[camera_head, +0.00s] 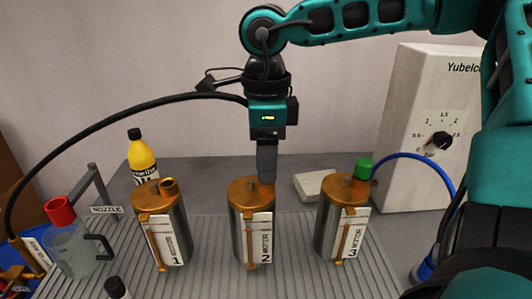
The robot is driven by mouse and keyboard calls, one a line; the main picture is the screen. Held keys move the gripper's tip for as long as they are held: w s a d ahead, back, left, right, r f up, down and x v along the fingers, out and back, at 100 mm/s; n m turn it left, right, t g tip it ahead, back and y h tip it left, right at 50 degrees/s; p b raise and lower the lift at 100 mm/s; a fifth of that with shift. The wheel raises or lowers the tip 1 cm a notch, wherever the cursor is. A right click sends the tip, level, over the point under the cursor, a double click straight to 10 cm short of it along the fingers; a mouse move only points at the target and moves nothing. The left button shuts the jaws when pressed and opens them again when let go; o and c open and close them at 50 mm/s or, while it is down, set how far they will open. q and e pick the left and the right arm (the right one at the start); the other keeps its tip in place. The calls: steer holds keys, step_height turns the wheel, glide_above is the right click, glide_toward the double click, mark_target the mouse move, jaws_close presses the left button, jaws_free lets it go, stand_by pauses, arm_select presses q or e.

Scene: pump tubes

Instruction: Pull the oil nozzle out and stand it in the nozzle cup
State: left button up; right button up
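My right gripper (266,181) points straight down over the lid of motor 2 (240,188). I see its grey fingers edge-on, so the gap between them is hidden. A black hose (120,118) arches from the lower left and disappears behind the gripper body. The oil nozzle cannot be made out; anything at that end of the hose is hidden by the gripper. A small brass part shows just under the fingertips. A grey bracket (92,177) with a NOZZLE label (106,210) stands at the left; I cannot tell a cup there. My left gripper is out of view.
Motor 1 (162,218) has an open brass port. Motor 3 (343,220) has a green plug (364,168) with a blue hose. A red-topped clear jug (78,252), a yellow bottle (141,155) and a white dial box (420,100) stand around the ribbed tray (205,270).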

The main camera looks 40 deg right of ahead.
jaws_close()
stand_by(0.7)
steer(key=shift+r+p, duration=0.35)
steer(key=shift+r, duration=0.45)
stand_by(0.5)
steer(key=shift+r+p, duration=1.2)
steer(key=shift+r, duration=0.65)
steer(key=shift+w, duration=0.1)
